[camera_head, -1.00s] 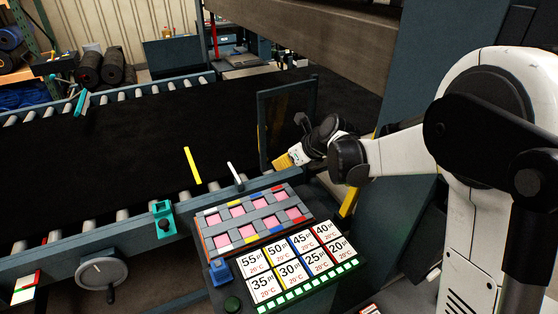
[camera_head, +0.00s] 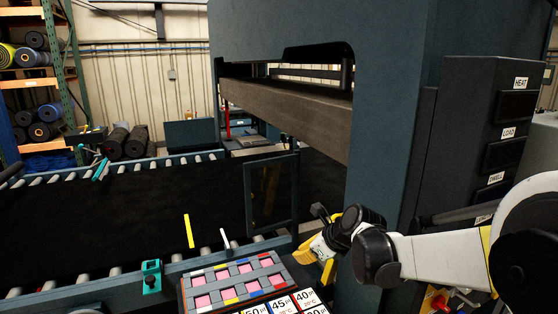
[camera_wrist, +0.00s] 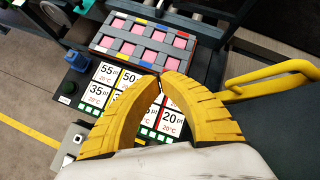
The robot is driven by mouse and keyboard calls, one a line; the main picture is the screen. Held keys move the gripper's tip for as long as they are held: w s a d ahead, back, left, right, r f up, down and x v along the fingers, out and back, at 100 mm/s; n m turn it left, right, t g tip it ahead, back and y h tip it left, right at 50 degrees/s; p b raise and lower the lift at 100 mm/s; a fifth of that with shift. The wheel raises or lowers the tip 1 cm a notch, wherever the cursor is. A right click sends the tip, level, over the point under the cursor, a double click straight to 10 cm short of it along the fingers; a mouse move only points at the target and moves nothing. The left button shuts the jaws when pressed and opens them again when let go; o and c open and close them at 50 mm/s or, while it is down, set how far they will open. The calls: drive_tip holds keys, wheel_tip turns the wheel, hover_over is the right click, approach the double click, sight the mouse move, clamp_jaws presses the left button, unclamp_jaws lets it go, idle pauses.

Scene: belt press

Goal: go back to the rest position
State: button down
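My gripper (camera_head: 304,250) is in the lower right of the head view, beside the press post and to the right of the sample rack. In the wrist view my gripper (camera_wrist: 161,77) shows two curved yellow fingers with their tips together. Nothing is seen held between them. Below and beyond the fingers lie the panel of numbered cards (camera_wrist: 100,97) and the rack with pink pieces (camera_wrist: 145,28). The fingers hide some of the cards.
The black belt (camera_head: 90,215) runs across the left, with a framed gate (camera_head: 272,192) at the press. The press post (camera_head: 375,160) stands close behind my arm. A yellow handle (camera_wrist: 270,78) is right of the fingers. A teal clamp (camera_head: 151,277) sits on the belt rail.

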drive_tip(key=s+d+f+n+h+b, duration=0.2)
drive_tip(key=s+d+f+n+b, duration=0.2)
drive_tip(key=s+n, duration=0.4)
drive_tip(key=s+d+f+n+h+b, duration=0.1)
drive_tip(key=s+d+f+n+b, duration=0.3)
drive_tip(key=s+f+n+b, duration=0.3)
drive_tip(key=s+d+f+n+h+b, duration=0.2)
drive_tip(key=s+d+f+n+b, duration=0.2)
drive_tip(key=s+n+b, duration=0.4)
drive_tip(key=s+f+n, duration=0.1)
drive_tip(key=s+n, duration=0.1)
drive_tip(key=s, duration=0.4)
drive_tip(key=shift+f+h, duration=0.3)
drive_tip(key=shift+s, duration=0.1)
